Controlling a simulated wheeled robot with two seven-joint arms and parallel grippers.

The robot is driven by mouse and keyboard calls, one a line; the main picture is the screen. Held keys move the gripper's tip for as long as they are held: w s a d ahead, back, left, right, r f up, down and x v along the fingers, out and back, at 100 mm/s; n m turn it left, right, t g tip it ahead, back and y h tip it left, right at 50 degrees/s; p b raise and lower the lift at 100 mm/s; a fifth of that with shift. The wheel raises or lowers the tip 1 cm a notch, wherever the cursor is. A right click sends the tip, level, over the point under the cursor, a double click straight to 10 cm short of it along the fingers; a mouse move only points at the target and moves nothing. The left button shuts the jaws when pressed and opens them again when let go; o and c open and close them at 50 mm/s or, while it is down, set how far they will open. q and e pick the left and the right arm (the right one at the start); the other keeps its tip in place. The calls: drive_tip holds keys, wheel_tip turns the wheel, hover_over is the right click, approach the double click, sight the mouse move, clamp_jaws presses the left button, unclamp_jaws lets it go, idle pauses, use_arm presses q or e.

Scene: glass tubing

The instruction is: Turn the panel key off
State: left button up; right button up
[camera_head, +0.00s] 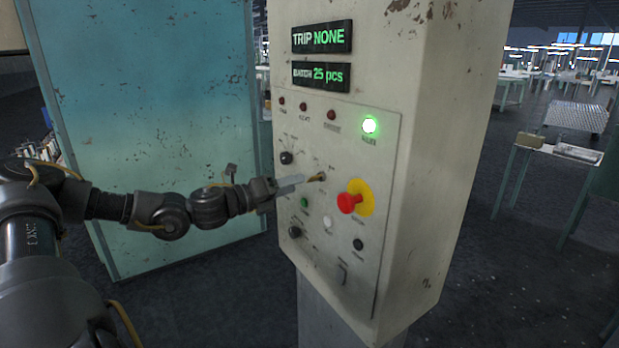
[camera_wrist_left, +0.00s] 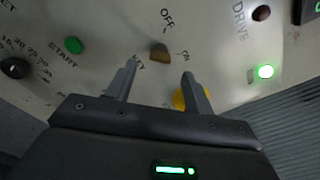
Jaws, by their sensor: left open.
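The panel key (camera_head: 318,178) is a small brass-coloured key on the front of the cream control box (camera_head: 410,195). In the left wrist view the key (camera_wrist_left: 159,50) shows ahead of the fingers, with an OFF label above it and a second, hard-to-read label to its right. I cannot tell which label it points at. My left gripper (camera_head: 300,183) is close in front of the panel beside the key. In the left wrist view its two fingers (camera_wrist_left: 160,70) are apart, with the key beyond the gap between them. My right gripper is not in view.
A red emergency button (camera_head: 348,202) on a yellow plate sits just right of the key. A green button (camera_head: 304,201), black knobs and a lit green lamp (camera_head: 370,125) are on the same panel. Displays above read TRIP NONE and BATCH 25 pcs. A teal cabinet (camera_head: 150,110) stands left.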

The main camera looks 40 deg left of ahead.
sight(309, 180)
use_arm(q)
drive_tip(key=p+x, duration=0.2)
drive_tip(key=x, duration=0.4)
drive_tip(key=shift+p, duration=0.4)
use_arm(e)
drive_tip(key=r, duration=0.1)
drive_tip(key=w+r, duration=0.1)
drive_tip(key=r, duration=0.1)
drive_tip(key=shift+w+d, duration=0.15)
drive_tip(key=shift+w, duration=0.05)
